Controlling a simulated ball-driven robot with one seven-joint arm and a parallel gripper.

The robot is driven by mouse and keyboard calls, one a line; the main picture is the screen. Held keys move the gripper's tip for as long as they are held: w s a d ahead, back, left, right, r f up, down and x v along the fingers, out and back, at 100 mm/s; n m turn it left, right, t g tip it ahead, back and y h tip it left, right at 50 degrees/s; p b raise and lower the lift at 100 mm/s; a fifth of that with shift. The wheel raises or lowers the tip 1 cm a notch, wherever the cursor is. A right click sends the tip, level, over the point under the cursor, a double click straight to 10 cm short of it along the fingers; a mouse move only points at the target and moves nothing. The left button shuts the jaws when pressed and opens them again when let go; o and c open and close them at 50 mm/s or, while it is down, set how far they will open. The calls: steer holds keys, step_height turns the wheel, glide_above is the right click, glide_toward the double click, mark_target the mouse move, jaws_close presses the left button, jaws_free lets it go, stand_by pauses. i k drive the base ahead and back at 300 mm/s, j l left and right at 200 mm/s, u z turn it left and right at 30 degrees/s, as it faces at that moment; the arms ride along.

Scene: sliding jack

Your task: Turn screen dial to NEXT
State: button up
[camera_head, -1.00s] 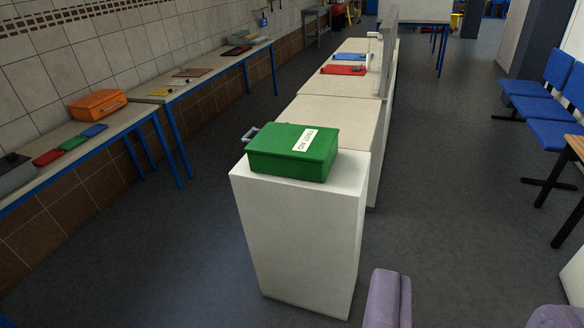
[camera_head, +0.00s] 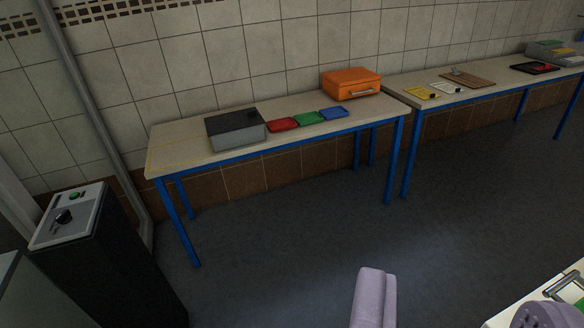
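A black knob (camera_head: 64,216) sits on the light grey top panel (camera_head: 72,227) of a dark pedestal (camera_head: 115,275) at the left. A green button (camera_head: 75,195) is just behind the knob. I see no readable label by the knob, and no screen shows, so I cannot tell whether this is the screen dial. My gripper (camera_head: 460,305) shows as two pale purple fingers at the bottom, spread well apart, with nothing between them. It is far to the right of the pedestal and touches nothing visible.
A blue-legged table (camera_head: 185,148) along the wall holds a grey box (camera_head: 236,138), red, green and blue trays and an orange case (camera_head: 351,82). A second table (camera_head: 455,93) continues right. A white counter corner (camera_head: 497,320) is at the lower right. The floor (camera_head: 285,235) between is clear.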

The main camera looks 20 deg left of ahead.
mark_target(66, 217)
steer(key=i+j+u, duration=0.25)
steer(key=u, duration=0.15)
steer(key=i+u, duration=0.75)
steer(key=i, duration=0.15)
steer(key=i+l+u, duration=0.1)
steer(key=i+u, duration=0.3)
steer(key=i+j, duration=0.1)
steer(key=i, duration=0.35)
steer(key=i+j+z, duration=0.15)
steer(key=i, duration=0.35)
